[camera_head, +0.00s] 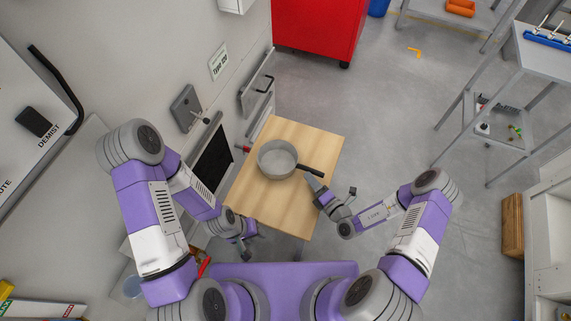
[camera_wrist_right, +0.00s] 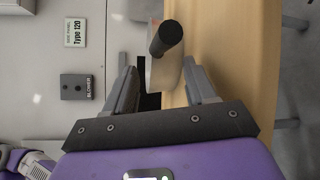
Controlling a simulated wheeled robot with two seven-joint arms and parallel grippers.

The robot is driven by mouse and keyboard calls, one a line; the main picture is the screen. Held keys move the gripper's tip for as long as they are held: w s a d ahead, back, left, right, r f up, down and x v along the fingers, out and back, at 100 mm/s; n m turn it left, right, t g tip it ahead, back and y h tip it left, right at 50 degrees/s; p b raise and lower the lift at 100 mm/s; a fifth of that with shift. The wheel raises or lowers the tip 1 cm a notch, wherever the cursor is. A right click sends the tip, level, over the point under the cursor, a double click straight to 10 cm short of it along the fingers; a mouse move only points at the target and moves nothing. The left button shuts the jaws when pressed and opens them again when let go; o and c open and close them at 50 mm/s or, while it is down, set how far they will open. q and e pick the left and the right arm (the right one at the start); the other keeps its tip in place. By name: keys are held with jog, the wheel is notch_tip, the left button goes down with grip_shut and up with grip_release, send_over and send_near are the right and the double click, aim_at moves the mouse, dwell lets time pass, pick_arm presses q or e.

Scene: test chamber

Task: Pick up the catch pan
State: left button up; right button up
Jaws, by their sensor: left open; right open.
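The catch pan (camera_head: 277,160) is a round grey pan with a black handle (camera_head: 310,171). It sits upright on a wooden table (camera_head: 262,210), its handle pointing right toward my right gripper. My right gripper (camera_head: 333,187) is open near the handle's end. In the right wrist view the black handle (camera_wrist_right: 166,38) points toward the camera, slightly above the gap between the open fingers (camera_wrist_right: 160,72). I cannot tell from this whether a finger touches it. My left gripper (camera_head: 245,246) is open and empty at the table's near left edge, away from the pan.
A wall with panels and a dark screen (camera_head: 213,155) stands close left of the table. A red cabinet (camera_head: 320,28) is behind. Grey shelving (camera_head: 500,110) stands at the right. The floor between table and shelving is mostly clear.

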aim_at(292, 166)
jog(key=b+x, duration=0.2)
jog(key=x, duration=0.4)
jog(key=shift+w+a+r, duration=0.15)
jog(key=shift+a, duration=0.15)
grip_shut()
